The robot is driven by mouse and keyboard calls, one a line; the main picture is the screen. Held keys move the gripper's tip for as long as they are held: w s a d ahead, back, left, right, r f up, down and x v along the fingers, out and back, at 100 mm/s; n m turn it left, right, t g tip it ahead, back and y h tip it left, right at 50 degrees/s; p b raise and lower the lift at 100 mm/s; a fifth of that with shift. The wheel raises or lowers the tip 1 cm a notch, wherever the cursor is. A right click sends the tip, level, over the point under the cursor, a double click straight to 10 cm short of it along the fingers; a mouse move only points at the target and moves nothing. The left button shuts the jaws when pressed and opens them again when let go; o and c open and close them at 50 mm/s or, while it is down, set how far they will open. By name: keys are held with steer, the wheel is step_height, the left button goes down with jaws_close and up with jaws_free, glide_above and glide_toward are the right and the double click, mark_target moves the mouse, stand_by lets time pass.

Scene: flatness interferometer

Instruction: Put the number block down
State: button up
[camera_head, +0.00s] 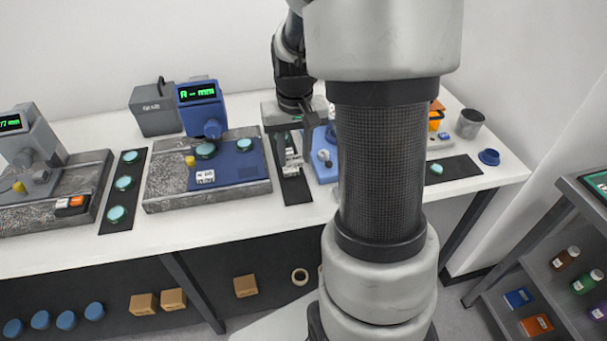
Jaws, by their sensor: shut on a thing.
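My gripper (293,155) points down over a narrow black mat (297,194) on the bench, right of the grey stone plate. It is shut on a small pale block, the number block (290,170), which shows low at the fingers with dark marks on a white face. I cannot tell whether the block touches the mat. A similar white block with dark marks (205,177) lies on the blue plate (235,173) of the middle instrument. My arm hides part of the bench to the right.
The blue interferometer head (201,107) with a green display stands left of my gripper. A blue object (325,160) is close on its right. Teal discs lie on another black mat (103,226). A grey cup (469,124) stands far right. The white bench front is clear.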

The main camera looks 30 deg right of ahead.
mark_target(297, 193)
steer(key=shift+s+d+f, duration=0.1)
steer(key=shift+s+f, duration=0.1)
steer(key=shift+f, duration=0.15)
step_height(297, 193, down, 10)
steer(key=shift+r+b, duration=0.25)
steer(key=shift+b, duration=0.3)
steer(key=shift+f, duration=0.25)
steer(key=o, duration=1)
steer(key=shift+r, duration=0.1)
steer(key=shift+o, duration=0.2)
